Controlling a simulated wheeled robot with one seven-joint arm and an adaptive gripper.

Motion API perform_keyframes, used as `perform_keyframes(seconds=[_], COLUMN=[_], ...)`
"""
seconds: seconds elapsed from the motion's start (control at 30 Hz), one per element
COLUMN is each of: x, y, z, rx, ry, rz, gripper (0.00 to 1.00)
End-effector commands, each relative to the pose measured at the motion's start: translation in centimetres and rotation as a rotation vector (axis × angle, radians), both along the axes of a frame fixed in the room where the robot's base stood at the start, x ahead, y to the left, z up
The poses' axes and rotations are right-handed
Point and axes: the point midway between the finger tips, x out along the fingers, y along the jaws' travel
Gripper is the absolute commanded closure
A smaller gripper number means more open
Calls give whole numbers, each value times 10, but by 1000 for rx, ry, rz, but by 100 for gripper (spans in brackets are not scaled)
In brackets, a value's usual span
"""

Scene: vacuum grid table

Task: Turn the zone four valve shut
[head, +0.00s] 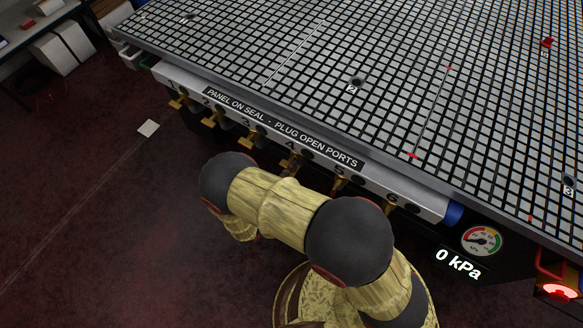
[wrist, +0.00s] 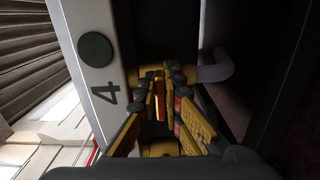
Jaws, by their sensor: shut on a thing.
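The zone four valve's yellow handle (wrist: 159,102) shows between my fingers in the wrist view, beside the black "4" on the pale manifold face (wrist: 88,20). My gripper (wrist: 167,92) is shut on this handle. The fingers hide much of it, so I cannot tell its exact angle. In the head view, my arm reaches to the manifold rail (head: 427,200) under the table edge, near the number 4. There my arm largely hides my gripper and the valve.
Other brass valves, such as the zone three valve (head: 250,137) and zone five valve (head: 340,184), flank it closely. The grid table (head: 250,45) overhangs above. A gauge (head: 482,240) and a "0 kPa" display (head: 458,264) are at right. A red lamp (head: 560,290) glows. Floor at left is mostly clear.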

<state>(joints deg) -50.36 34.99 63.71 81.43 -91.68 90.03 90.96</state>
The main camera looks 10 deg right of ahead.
Motion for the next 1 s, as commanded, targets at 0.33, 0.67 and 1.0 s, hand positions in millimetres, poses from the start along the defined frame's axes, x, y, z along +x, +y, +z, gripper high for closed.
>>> perform_keyframes(seconds=[0.33,0.67,1.0], x=[0,0,-2], y=[0,0,2], z=[-1,-1,0], rx=[2,1,1], ry=[1,1,0], rz=[0,0,1], gripper=[91,73,73])
